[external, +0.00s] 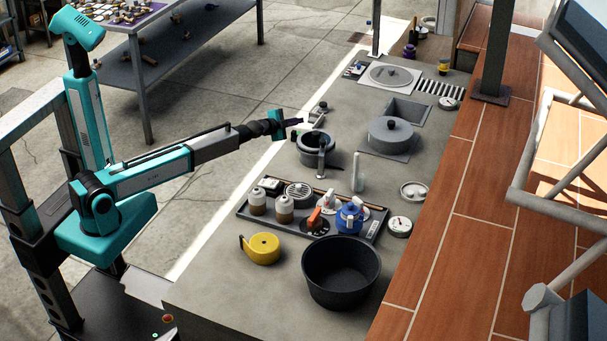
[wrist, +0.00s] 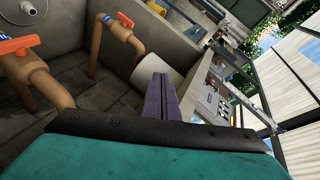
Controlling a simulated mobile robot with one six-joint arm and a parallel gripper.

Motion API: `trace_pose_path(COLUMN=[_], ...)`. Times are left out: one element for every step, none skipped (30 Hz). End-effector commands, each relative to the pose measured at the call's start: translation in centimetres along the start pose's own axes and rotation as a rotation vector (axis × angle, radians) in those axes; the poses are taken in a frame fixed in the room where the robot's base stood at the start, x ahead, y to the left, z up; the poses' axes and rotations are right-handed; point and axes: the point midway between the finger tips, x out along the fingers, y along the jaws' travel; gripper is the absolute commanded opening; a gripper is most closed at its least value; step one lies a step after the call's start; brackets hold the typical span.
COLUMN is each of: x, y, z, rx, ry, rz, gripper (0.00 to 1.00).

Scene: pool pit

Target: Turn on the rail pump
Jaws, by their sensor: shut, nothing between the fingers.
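My gripper (external: 293,122) is shut and empty, held out near the left edge of the grey counter (external: 215,290) in the external view. Its purple fingers (wrist: 158,97) lie together in the wrist view. A small grey device with a dark knob (external: 318,112) stands just right of the fingertips; I cannot tell if they touch. No part is clearly recognizable as the rail pump or its switch. The wrist view shows brown pipes (wrist: 118,30) with an orange valve handle (wrist: 126,19) and another orange handle (wrist: 18,45) at left.
A dark pot (external: 312,152) stands below the gripper in the picture. A tray (external: 247,213) holds bottles and a blue jug (external: 349,217). A white cylinder (wrist: 160,76) lies beyond the fingers.

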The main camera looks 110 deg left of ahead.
Motion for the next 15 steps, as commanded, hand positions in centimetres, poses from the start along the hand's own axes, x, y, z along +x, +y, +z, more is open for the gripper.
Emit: trace_pose_path(x=[0.2,0.2,0.2,0.1,0.0,-0.3,-0.5,-0.7,-1.1,-1.4,-1.6,-2.1,-2.5,-2.8,-3.3], y=[-3.4,-5.1,-7.3,-9.0,-10.6,-12.8,-14.4,-15.9,-18.0,-19.4,-20.8,-22.6,-23.8,-25.0,-26.4], z=[0.2,0.3,0.3,0.4,0.4,0.5,0.5,0.5,0.4,0.3,0.3,0.0,-0.2,-0.4,-0.9], rx=[0.020,0.034,0.052,0.065,0.078,0.093,0.106,0.115,0.129,0.136,0.142,0.148,0.151,0.150,0.146], ry=[0.011,0.018,0.025,0.030,0.035,0.040,0.044,0.047,0.051,0.053,0.055,0.059,0.061,0.064,0.068], rz=[-0.050,-0.078,-0.114,-0.141,-0.167,-0.201,-0.227,-0.250,-0.281,-0.302,-0.322,-0.347,-0.362,-0.375,-0.390], gripper=[0.00,0.00,0.00,0.00,0.00,0.00,0.00,0.00,0.00,0.00,0.00,0.00,0.00,0.00,0.00])
